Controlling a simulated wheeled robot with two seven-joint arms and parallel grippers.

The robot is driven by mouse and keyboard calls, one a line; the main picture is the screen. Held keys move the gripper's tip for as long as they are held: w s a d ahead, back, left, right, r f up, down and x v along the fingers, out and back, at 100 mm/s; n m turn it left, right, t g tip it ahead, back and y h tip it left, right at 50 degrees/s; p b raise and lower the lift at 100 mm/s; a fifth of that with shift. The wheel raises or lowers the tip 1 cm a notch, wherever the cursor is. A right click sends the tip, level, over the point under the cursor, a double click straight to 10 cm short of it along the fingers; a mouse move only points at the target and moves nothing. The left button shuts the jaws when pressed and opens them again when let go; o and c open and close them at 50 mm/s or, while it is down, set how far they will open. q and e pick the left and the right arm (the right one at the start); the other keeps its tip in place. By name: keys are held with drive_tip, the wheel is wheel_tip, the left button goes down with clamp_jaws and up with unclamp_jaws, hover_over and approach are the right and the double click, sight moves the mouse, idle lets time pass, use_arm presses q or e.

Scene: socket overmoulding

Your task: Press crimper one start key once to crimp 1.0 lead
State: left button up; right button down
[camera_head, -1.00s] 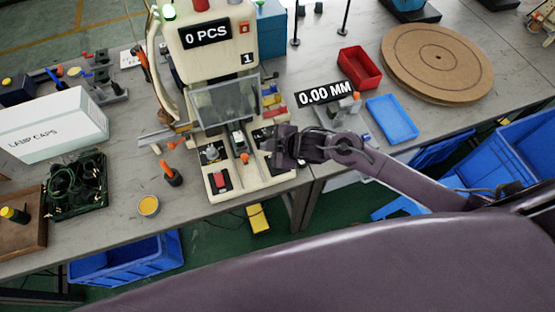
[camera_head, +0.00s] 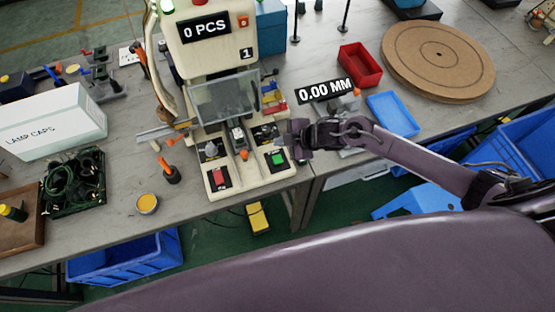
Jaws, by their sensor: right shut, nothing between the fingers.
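Crimper one (camera_head: 212,60) is the cream machine marked 1, standing at the bench edge, with a display reading 0 PCS. A green key (camera_head: 278,158) sits at the right of its base front, and a red key (camera_head: 220,177) at the left. My right gripper (camera_head: 290,140) is shut and empty, just above and right of the green key, apart from it. Its arm comes in from the right. I cannot make out a lead in the crimper. My left gripper is not in view.
A sign reading 0.00 MM (camera_head: 325,90), a red bin (camera_head: 360,65), a blue tray (camera_head: 392,114) and a round wooden board (camera_head: 438,62) are to the right.

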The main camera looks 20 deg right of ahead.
drive_tip(key=b, duration=0.5)
hover_over(281, 160)
wheel_tip(281, 160, down, 6)
drive_tip(key=shift+a+f, duration=0.1)
drive_tip(key=shift+f, duration=0.55)
idle(1.1)
drive_tip(key=shift+f+b, duration=0.4)
drive_tip(key=shift+b, duration=0.15)
